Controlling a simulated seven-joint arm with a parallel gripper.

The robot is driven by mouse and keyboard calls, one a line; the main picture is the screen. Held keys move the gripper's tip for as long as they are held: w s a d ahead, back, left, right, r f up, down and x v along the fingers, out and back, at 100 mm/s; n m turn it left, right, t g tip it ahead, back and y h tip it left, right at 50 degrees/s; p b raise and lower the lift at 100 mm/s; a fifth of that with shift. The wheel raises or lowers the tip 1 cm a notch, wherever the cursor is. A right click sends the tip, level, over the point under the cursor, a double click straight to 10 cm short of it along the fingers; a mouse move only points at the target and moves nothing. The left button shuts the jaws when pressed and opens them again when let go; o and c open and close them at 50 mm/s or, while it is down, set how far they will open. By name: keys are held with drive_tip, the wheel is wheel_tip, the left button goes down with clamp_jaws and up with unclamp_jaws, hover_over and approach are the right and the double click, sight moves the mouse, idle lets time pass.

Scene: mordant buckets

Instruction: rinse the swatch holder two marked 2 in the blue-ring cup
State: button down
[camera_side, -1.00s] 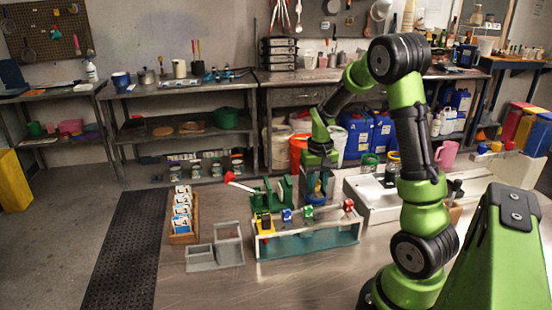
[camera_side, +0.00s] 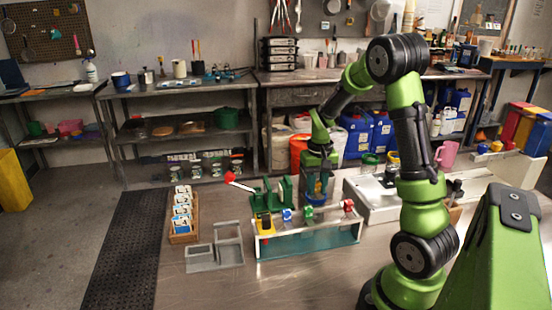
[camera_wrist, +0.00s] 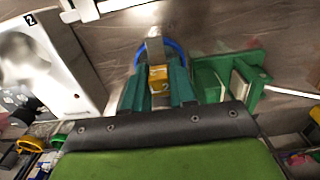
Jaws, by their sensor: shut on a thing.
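My gripper (camera_wrist: 158,88) is shut on the swatch holder (camera_wrist: 158,77), whose yellow-orange block shows a 2 between the green fingers in the wrist view. The blue-ring cup (camera_wrist: 176,48) lies right beneath, its ring showing around and behind the fingertips. In the side view my gripper (camera_side: 318,168) points down just above the blue-ring cup (camera_side: 318,187), behind the white-topped rack. The lower part of the holder is hidden, so I cannot tell how deep it sits in the cup.
The rack (camera_side: 310,240) with several coloured clips stands in front of the cup. Green brackets (camera_side: 268,197) stand close at left. A white tray (camera_side: 372,208) is at right, with green-ring (camera_side: 370,159) and yellow-ring cups behind. A wooden card holder (camera_side: 183,237) and grey trays (camera_side: 215,252) lie left.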

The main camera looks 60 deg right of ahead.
drive_tip(key=shift+f, duration=0.2)
drive_tip(key=shift+r, duration=3.5)
drive_tip(key=shift+r, duration=1.5)
